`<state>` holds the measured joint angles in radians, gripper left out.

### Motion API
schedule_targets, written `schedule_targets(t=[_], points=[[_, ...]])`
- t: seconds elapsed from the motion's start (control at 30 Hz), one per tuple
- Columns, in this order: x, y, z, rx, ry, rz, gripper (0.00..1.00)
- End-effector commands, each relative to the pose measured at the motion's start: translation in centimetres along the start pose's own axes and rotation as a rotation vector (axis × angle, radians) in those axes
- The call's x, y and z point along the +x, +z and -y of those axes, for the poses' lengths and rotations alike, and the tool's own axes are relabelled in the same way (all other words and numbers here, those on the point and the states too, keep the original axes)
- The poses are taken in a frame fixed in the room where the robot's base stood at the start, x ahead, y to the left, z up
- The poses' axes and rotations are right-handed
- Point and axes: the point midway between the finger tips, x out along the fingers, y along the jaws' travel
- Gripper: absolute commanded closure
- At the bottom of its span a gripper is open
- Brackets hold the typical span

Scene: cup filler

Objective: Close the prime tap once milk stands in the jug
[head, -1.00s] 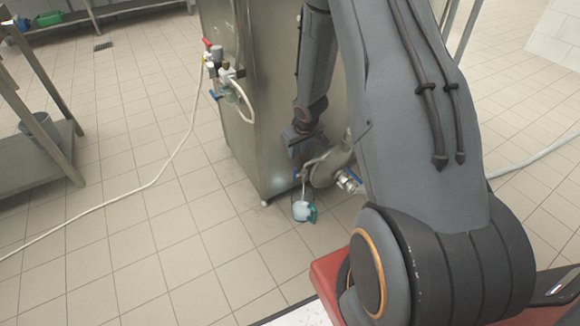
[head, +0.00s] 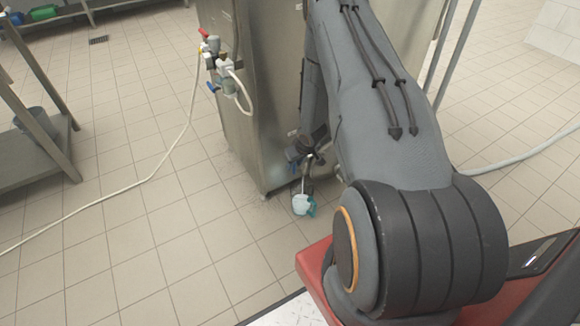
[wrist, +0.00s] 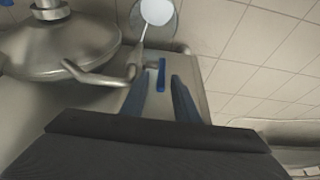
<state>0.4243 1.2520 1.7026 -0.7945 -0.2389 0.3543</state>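The jug (head: 300,205), pale with a teal handle, stands on the floor by the steel machine's base. In the wrist view the jug (wrist: 158,13) is at the top edge, with a round white surface inside that looks like milk. A thin pale line runs from the tap's outlet to the jug. The prime tap's blue lever (wrist: 161,74) lies just beyond and between my fingertips, apart from both. My gripper (wrist: 161,88) is open, with one blue finger on each side. In the head view my gripper (head: 304,153) hides most of the tap.
The steel machine (head: 265,100) stands close behind the tap. A rounded metal pump body (wrist: 60,45) is left of my fingers. A white hose (head: 130,186) crosses the tiled floor, and a steel rack (head: 40,150) stands left. Floor left of the jug is clear.

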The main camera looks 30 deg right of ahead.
Motion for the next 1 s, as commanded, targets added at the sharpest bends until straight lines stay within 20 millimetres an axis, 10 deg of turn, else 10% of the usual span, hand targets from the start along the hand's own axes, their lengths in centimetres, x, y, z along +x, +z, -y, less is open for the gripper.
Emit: schedule_targets(t=[0.37,0.53,0.63,1.0], points=[[0.6,0.0,0.0,-0.001,0.0,0.0,0.74],[0.6,0.0,0.1,-0.001,0.0,0.0,1.0],[0.6,-0.1,2.8,-0.006,-0.004,0.002,1.0],[0.5,0.2,0.7,-0.007,-0.006,-0.055,1.0]])
